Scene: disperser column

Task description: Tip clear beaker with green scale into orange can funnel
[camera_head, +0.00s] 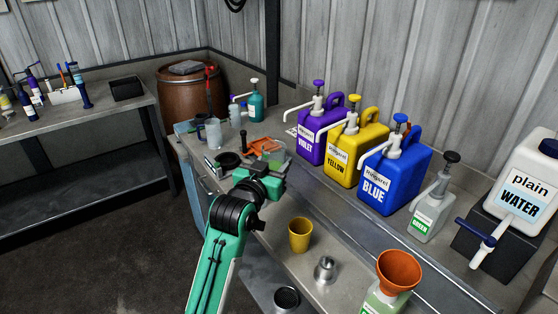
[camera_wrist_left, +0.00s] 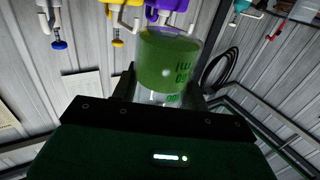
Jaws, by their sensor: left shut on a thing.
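My left gripper (camera_head: 268,168) is shut on the clear beaker (camera_head: 273,151) and holds it over the bench. In the left wrist view the clear beaker (camera_wrist_left: 168,62) fills the space past the fingers, with green scale marks and green liquid inside. The gripper hides part of the beaker in both views. The orange funnel (camera_head: 399,270) sits on a pale can (camera_head: 383,300) at the lower right, well apart from the beaker. The can is cut off by the frame edge. My right gripper is not in view.
A yellow cup (camera_head: 300,234) and a small metal vessel (camera_head: 325,269) stand between gripper and funnel. Violet (camera_head: 319,132), yellow (camera_head: 357,154) and blue (camera_head: 395,172) pump jugs line the back, with a green-labelled bottle (camera_head: 433,212) and water container (camera_head: 520,190) to the right.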

